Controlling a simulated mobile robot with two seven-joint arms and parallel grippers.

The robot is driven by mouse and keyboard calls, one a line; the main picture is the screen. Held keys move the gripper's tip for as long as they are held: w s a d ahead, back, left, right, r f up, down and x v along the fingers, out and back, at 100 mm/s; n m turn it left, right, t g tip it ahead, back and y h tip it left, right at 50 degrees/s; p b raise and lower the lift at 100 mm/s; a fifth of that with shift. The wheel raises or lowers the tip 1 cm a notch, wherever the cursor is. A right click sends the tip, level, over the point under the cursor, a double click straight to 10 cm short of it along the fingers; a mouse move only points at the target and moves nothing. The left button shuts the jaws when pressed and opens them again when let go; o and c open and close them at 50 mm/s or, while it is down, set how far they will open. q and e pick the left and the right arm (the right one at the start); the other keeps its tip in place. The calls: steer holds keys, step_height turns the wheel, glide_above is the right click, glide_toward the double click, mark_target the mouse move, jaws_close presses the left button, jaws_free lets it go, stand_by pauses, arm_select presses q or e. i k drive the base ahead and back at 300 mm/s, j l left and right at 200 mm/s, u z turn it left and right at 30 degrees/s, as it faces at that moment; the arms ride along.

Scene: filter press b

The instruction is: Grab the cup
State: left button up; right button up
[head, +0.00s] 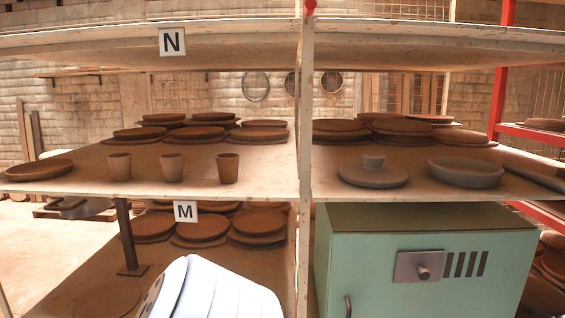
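Three brown clay cups stand upright in a row near the front edge of the middle shelf (75,183), left of the upright post. They are the left cup (120,167), the middle cup (172,167) and the right cup (228,168), which looks darker. The cups stand apart from each other, and nothing touches them. Neither of my grippers is in the head view. A white rounded part, likely of my own arm, shows at the bottom, below the cups.
Stacked clay plates (263,132) stand behind the cups. A shallow bowl (40,170) lies left of them. Below is a green cabinet (365,270). An upper shelf hangs overhead.

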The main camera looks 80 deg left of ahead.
mark_target(227, 164)
steer(key=u, duration=3.2)
